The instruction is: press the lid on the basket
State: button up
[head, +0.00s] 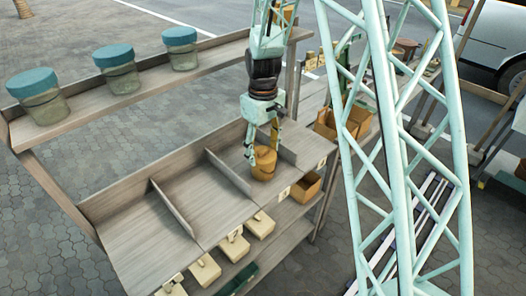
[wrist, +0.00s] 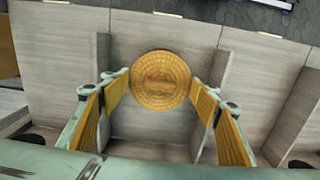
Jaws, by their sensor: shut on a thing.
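A round woven tan lid (wrist: 160,80) is seen from above in the wrist view, between the two yellow-padded fingers of my gripper (wrist: 160,84). The fingertips touch its left and right sides. In the head view my gripper (head: 262,151) points down over a small tan basket (head: 263,171) in a shelf compartment near the right end. The lid is at the basket's top; whether it is fully seated cannot be told. In the wrist view the lid hides the basket beneath.
Upright wooden dividers (head: 228,171) separate the compartments on the shelf (head: 130,225); the compartments to the left are empty. Several teal-lidded jars (head: 116,70) stand on the upper shelf. Pale blocks (head: 234,245) and an orange-brown box (head: 306,187) lie at the lower front.

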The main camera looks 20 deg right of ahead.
jog(key=shift+f, duration=0.15)
dwell(0.4)
dwell(0.4)
jog(key=o, duration=1.3)
jog(key=shift+c, duration=0.2)
jog(key=shift+r, duration=0.2)
jog(key=shift+r+p, duration=1.15)
jog(key=shift+r, duration=1.65)
grip_shut()
